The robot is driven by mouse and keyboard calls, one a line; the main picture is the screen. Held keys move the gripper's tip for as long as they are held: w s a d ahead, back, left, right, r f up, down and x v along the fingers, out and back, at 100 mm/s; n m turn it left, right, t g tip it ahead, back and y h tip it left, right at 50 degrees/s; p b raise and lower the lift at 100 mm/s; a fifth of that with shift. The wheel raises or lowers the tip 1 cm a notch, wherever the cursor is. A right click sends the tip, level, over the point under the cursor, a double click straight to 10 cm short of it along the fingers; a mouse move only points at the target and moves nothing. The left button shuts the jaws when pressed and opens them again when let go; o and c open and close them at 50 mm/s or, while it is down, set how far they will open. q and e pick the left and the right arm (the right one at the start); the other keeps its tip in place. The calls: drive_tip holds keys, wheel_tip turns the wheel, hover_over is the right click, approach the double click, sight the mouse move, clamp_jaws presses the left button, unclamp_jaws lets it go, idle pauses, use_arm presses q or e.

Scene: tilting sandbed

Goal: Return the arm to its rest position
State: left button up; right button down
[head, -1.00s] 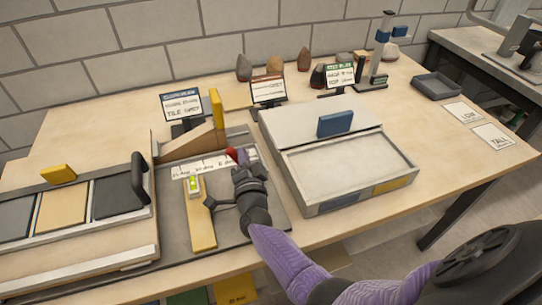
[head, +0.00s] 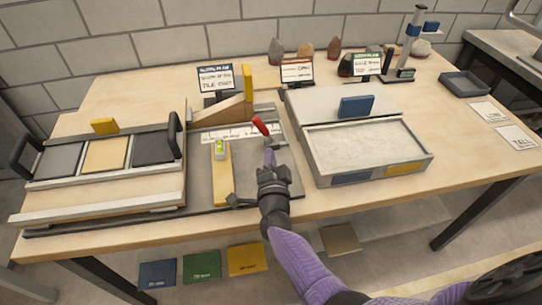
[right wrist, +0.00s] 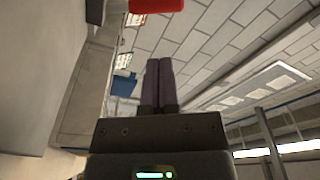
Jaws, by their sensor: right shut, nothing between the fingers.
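My right gripper (head: 270,158) is over the grey base plate on the bench, with its dark purple fingers together and nothing between them. Its tips are just on the near side of a red handle (head: 261,126) and look apart from it. In the right wrist view the shut fingers (right wrist: 160,85) point up the picture, and the red handle (right wrist: 155,5) shows at the top edge. My purple right arm comes in from the bottom right. My left gripper is not in view.
A yellow spirit level (head: 221,178) lies left of my gripper. The framed sandbed tray (head: 427,160) with a blue block (head: 356,107) stands to the right. A panel with black handles (head: 173,135) is at left. Signs and stones stand behind. Floor space shows before the bench.

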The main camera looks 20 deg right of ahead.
drive_tip(key=s+a+n+y, duration=0.1)
drive_tip(key=n+y, duration=0.1)
drive_tip(key=s+a+f+n+g+y, duration=0.1)
drive_tip(key=a+n+y, duration=0.1)
drive_tip(key=n, duration=0.1)
drive_tip(key=s+a+n+y, duration=0.1)
drive_tip(key=a+n+y, duration=0.1)
drive_tip(key=y, duration=0.1)
drive_tip(key=shift+s+a+f+n, duration=0.1)
drive_tip(key=shift+s+f+n, duration=0.1)
drive_tip(key=shift+f+n, duration=0.2)
drive_tip(key=s+f+n+g, duration=0.1)
drive_tip(key=s+n+g, duration=1.1)
drive_tip(key=s, duration=1.4)
drive_tip(key=s+d+f+m+g, duration=0.1)
drive_tip(key=s+f+g, duration=0.2)
drive_tip(key=f, duration=1.6)
drive_tip(key=s+d+f+g, duration=0.1)
drive_tip(key=s+d+f, duration=0.2)
drive_tip(key=s+f, duration=0.6)
drive_tip(key=s, duration=0.4)
drive_tip(key=shift+s+d+f+h, duration=0.15)
drive_tip(key=shift+s+d+h, duration=0.1)
drive_tip(key=shift+d+h, duration=0.15)
